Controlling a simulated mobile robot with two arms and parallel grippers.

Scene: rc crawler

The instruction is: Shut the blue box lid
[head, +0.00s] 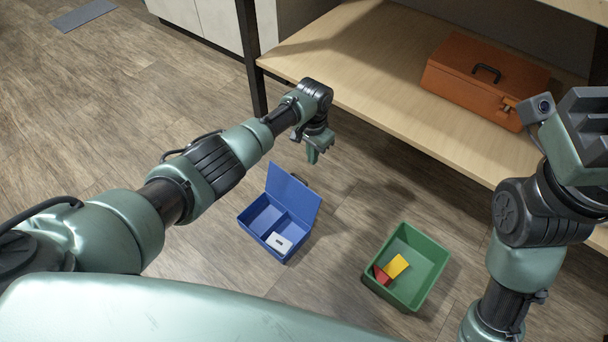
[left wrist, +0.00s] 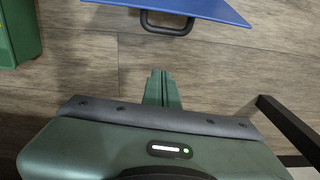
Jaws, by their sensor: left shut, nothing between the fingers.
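The blue box (head: 265,225) stands on the wooden floor with its lid (head: 294,197) raised, tilted up on the side toward my left gripper. A white item (head: 279,243) lies in one of its compartments. My left gripper (head: 313,160) is shut and empty, above the floor just beyond the lid. In the left wrist view the shut fingers (left wrist: 161,78) point toward the blue lid (left wrist: 190,8) and its dark handle (left wrist: 166,23), apart from them. At the right edge, part of my right arm shows with its gripper end (head: 590,120); its fingers' state is unclear.
A green bin (head: 437,260) with a yellow block (head: 397,265) and a red block (head: 382,276) stands right of the blue box. A low wooden shelf (head: 370,85) holding an orange toolbox (head: 480,80) lies behind. Floor between box and bin is clear.

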